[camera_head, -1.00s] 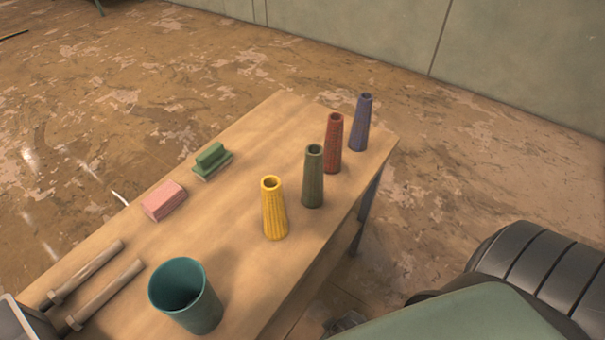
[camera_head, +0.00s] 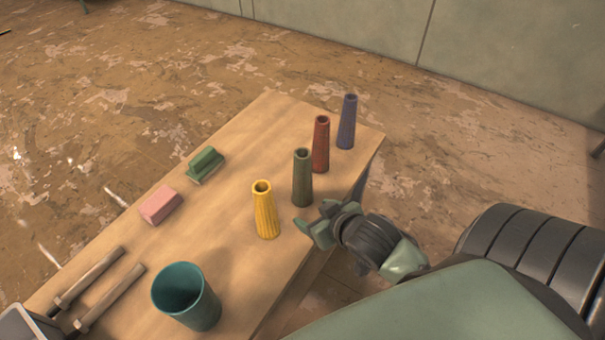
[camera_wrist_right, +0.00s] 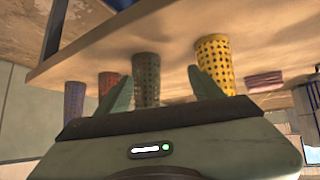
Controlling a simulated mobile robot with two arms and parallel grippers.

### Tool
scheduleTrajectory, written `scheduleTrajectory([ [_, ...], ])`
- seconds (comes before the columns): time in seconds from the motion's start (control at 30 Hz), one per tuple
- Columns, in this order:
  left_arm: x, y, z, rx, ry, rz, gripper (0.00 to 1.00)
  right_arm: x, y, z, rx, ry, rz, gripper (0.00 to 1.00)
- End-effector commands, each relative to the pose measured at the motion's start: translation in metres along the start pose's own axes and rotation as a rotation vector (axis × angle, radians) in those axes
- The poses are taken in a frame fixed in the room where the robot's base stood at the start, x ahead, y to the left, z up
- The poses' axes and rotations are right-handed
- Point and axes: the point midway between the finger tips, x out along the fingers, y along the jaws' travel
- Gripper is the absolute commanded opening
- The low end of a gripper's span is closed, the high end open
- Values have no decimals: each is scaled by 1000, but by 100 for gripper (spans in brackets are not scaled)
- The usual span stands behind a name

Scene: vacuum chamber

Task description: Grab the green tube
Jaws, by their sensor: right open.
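The green tube (camera_head: 302,178) is tapered, open at the top, and stands upright near the right edge of the wooden table (camera_head: 240,135). It stands between the yellow tube (camera_head: 266,212) and the red tube (camera_head: 320,146). My right gripper (camera_head: 313,222) is open and empty at the table's right edge, just in front of the green tube and apart from it. In the right wrist view the green tube (camera_wrist_right: 147,72) shows beyond and between the open fingers (camera_wrist_right: 160,78), nearer the left finger. My left gripper is not in view.
A purple tube (camera_head: 347,122) stands behind the red one. A green block-like object (camera_head: 206,165), a pink block (camera_head: 160,205), two rods (camera_head: 108,298) and a teal cup (camera_head: 187,296) occupy the left and front. The table's middle is clear.

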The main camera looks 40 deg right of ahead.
Motion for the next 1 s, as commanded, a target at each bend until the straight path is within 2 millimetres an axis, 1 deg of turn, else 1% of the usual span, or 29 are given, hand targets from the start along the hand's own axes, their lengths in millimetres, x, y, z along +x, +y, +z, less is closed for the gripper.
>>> scheduleTrajectory([
  [0.03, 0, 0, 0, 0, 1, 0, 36, 4, 9, -14, 4, 57, 2, 67],
  [0.1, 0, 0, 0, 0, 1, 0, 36, 8, 18, -34, 19, 138, -5, 67],
  [0.2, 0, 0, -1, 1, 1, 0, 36, 10, 29, -59, 35, 240, -23, 67],
  [0.3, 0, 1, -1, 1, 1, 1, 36, 10, 35, -77, 46, 309, -42, 67],
  [0.37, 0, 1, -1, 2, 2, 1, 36, 11, 36, -83, 50, 330, -48, 67],
  [0.47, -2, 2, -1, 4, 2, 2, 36, 19, 37, -90, 52, 341, -52, 67],
  [0.67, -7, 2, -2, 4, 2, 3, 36, 38, 37, -98, 51, 340, -52, 67],
  [0.83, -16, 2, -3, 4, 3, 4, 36, 60, 41, -110, 51, 339, -50, 67],
  [0.9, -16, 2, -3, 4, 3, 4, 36, 70, 40, -112, 52, 339, -52, 67],
  [1.0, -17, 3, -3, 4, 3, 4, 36, 79, 39, -114, 52, 338, -52, 67],
])
